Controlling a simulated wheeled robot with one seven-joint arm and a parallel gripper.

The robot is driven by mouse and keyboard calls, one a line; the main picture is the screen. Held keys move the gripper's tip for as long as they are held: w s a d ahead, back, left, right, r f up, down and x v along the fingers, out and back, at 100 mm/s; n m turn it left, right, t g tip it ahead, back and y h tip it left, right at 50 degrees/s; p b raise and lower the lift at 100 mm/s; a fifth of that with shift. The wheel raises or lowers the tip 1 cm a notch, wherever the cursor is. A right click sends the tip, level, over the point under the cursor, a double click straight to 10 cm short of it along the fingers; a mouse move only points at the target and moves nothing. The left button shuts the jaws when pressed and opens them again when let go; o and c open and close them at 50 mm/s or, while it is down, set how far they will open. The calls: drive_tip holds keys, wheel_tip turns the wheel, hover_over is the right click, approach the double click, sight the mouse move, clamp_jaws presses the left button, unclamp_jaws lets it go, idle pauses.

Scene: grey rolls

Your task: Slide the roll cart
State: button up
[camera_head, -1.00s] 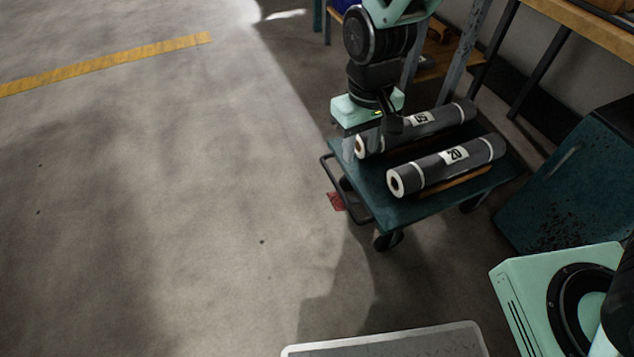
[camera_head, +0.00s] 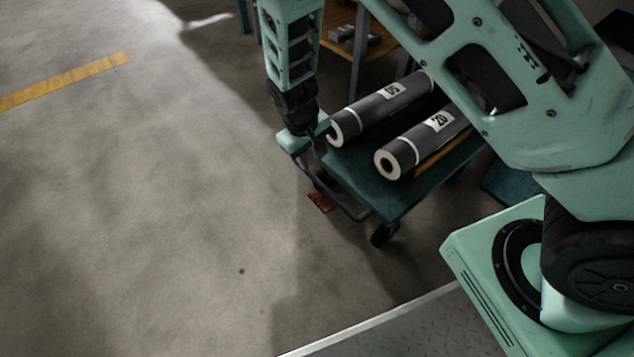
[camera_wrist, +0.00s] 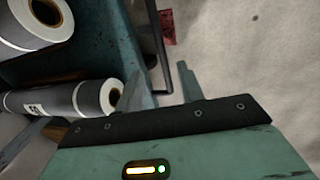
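The roll cart is a low teal flatbed (camera_head: 375,190) on dark casters, with a dark bar handle (camera_head: 345,205) along its near left end. Two grey rolls lie on it, one marked 05 (camera_head: 375,108) and one marked 20 (camera_head: 415,148). My gripper (camera_head: 318,160) points down at the far end of the handle; its fingertips are hard to see there. In the wrist view its two fingers (camera_wrist: 164,78) are spread apart. The handle bar (camera_wrist: 157,45) runs into the gap between them, with no visible grip. Both rolls also show at left in that view.
A red piece (camera_head: 321,202) lies on the floor beside the handle. A wooden-topped bench (camera_head: 350,45) stands behind the cart. My arm hides the cart's right side. The grey floor (camera_head: 150,200) at left is open, with a yellow line (camera_head: 65,82).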

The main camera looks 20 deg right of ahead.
sight(319, 181)
drive_tip(key=f+b, duration=0.1)
drive_tip(key=f, duration=0.2)
drive_tip(key=d+f+b, duration=0.1)
drive_tip(key=f+b, duration=0.1)
drive_tip(key=f, duration=0.2)
drive_tip(key=d+f+b, duration=0.1)
drive_tip(key=f, duration=0.2)
drive_tip(key=shift+w+f, duration=0.3)
drive_tip(key=shift+f, duration=0.05)
drive_tip(key=shift+d, duration=0.1)
clamp_jaws()
